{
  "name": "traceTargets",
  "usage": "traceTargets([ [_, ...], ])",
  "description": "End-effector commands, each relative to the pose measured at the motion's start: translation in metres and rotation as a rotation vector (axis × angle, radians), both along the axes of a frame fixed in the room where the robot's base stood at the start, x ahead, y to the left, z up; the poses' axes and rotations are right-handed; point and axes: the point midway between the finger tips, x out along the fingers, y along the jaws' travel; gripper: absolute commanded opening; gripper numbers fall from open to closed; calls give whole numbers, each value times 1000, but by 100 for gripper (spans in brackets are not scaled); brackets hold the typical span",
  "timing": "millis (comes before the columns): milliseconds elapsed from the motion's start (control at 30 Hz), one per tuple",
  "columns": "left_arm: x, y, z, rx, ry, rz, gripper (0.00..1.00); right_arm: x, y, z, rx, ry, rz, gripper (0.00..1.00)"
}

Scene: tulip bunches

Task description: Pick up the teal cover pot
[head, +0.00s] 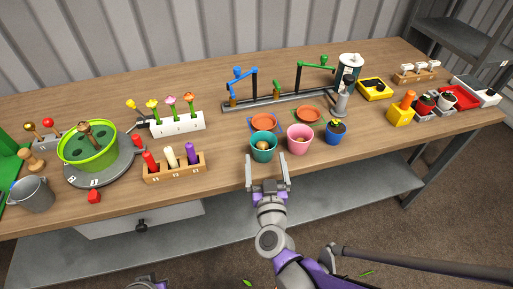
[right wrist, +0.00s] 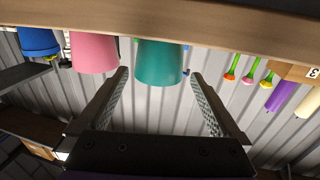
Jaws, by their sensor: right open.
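The teal cover pot (head: 263,149) stands upright near the front edge of the table, left of a pink pot (head: 299,139). Something round and brownish shows inside it. My right gripper (head: 268,160) is open and empty, with its fingers pointing at the teal pot from the front edge. In the right wrist view, which is upside down, the teal pot (right wrist: 161,62) shows ahead, between and beyond the open fingers (right wrist: 161,75). I cannot tell whether the fingers touch it. My left gripper is not clearly in view.
The pink pot stands close on the right, then a blue pot (head: 336,131) with a plant. Orange saucers (head: 263,122) lie behind. A numbered wooden block (head: 175,168) with colored pegs stands to the left. A rail with blue and green arms (head: 275,104) runs behind.

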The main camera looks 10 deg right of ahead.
Motion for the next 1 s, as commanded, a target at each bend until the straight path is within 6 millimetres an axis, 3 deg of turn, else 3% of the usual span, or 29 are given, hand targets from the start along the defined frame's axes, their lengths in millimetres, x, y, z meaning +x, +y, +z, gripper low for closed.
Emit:
traceTargets([
  [200,0,0,-4,0,1,0,0,34,-6,1,0,0,0,100],
  [467,0,0,-6,0,2,0,0,56,-9,1,0,0,1,100],
  [700,1,0,-10,0,3,0,0,91,-15,1,0,0,2,100],
  [967,1,0,-9,0,3,0,0,95,-15,1,1,0,3,100],
  [1000,1,0,-9,0,3,0,0,95,-15,1,1,0,3,93],
])
